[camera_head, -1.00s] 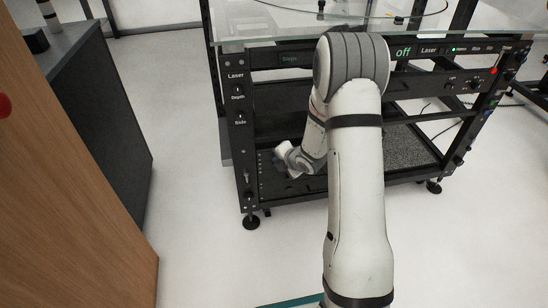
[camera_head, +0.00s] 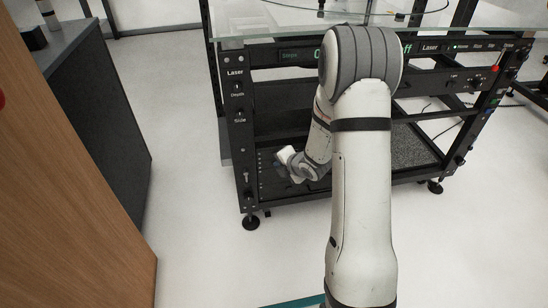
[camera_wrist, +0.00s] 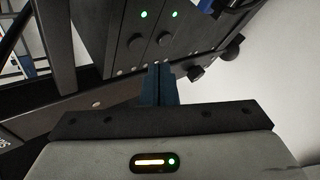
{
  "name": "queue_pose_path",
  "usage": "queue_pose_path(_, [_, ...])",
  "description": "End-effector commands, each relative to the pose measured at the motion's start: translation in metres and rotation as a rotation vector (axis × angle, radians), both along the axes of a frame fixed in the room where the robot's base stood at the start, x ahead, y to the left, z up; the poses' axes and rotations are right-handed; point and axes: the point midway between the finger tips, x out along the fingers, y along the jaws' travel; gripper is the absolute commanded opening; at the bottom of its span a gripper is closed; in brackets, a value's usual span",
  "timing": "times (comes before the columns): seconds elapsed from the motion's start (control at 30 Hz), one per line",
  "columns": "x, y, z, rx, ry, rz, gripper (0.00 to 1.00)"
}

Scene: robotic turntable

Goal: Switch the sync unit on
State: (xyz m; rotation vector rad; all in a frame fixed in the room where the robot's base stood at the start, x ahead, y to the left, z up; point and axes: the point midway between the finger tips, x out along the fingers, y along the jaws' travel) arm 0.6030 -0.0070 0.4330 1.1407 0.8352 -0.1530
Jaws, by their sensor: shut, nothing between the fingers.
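The wrist view shows black box units (camera_wrist: 160,30) with two lit green lights and dark knobs or switches on their faces. I cannot read which one is the sync unit. My gripper (camera_wrist: 160,82) is shut and empty, its blue-grey fingers pointing at the lower edge of these units. Whether the fingertips touch the units cannot be told. In the head view my wrist reaches low into the black rack (camera_head: 245,175) at its lower left shelf. The fingers and the units there are too dark or hidden to make out.
The rack has a glass top (camera_head: 270,32) and a front panel with Laser, Depth and Side labels (camera_head: 237,95). A red knob (camera_head: 495,68) sits at its right. A dark cabinet (camera_head: 95,120) stands at the left. White floor (camera_head: 195,230) between them is clear.

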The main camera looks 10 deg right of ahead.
Motion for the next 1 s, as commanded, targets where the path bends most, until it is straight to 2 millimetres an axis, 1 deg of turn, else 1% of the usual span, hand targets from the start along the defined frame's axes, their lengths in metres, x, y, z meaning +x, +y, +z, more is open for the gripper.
queue_pose_path(0.03, [-0.005, 0.000, -0.002, -0.001, 0.000, -0.001, 0.00])
queue_pose_path(0.3, [-0.032, 0.000, -0.002, 0.001, -0.001, -0.001, 0.00])
queue_pose_path(0.5, [-0.046, 0.000, -0.001, 0.001, -0.001, -0.001, 0.00])
queue_pose_path(0.93, [-0.048, 0.000, 0.000, 0.001, -0.001, 0.000, 0.00])
queue_pose_path(1.0, [-0.048, 0.000, 0.003, 0.001, 0.001, -0.004, 0.00])
